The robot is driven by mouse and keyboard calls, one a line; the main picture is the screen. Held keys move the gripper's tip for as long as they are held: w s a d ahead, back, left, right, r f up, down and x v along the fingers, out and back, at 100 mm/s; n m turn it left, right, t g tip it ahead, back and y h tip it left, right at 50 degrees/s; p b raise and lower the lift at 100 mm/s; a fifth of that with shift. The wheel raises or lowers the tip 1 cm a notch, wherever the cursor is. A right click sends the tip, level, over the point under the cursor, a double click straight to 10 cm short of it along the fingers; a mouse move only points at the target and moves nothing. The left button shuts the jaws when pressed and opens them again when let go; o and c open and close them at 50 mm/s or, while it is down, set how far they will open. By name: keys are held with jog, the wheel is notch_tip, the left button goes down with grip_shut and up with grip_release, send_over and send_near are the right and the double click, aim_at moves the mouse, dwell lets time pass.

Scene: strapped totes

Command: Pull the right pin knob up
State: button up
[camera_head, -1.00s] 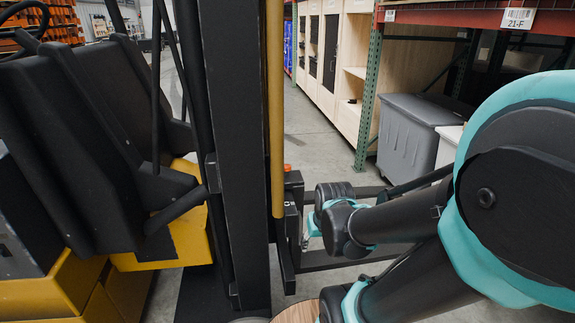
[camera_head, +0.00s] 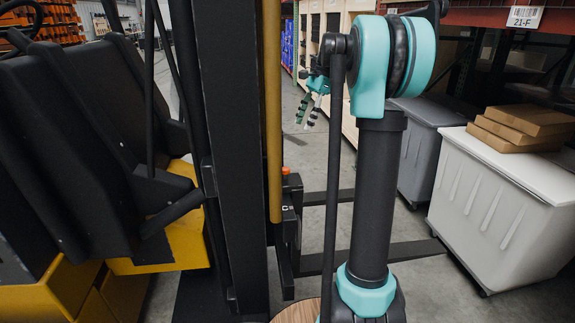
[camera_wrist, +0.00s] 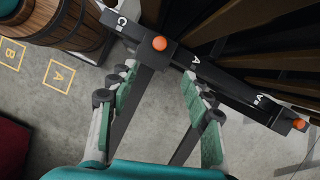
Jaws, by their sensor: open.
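Two orange pin knobs sit on top of the black fork carriage in the wrist view. One knob (camera_wrist: 160,43) is at upper middle, near a C mark, just beyond and between my fingertips. The other knob (camera_wrist: 298,124) is at the right edge, near an A mark. The head view shows one orange knob (camera_head: 285,170) on the carriage (camera_head: 288,215), right of the yellow post; another is not visible there. My gripper (camera_wrist: 160,74) is open and empty, pointing down. In the head view my gripper (camera_head: 307,108) hangs above the knob and slightly right, apart from it.
The dark mast (camera_head: 228,150) and yellow post (camera_head: 273,110) stand left of my arm. Black forks (camera_head: 400,252) extend right, low over the floor. A white bin (camera_head: 500,205) with cardboard boxes (camera_head: 525,122) stands right. A wooden barrel (camera_wrist: 75,20) shows at upper left.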

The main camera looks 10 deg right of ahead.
aim_at(286, 168)
jog(key=x, duration=1.7)
jog(key=shift+f, duration=0.1)
grip_shut()
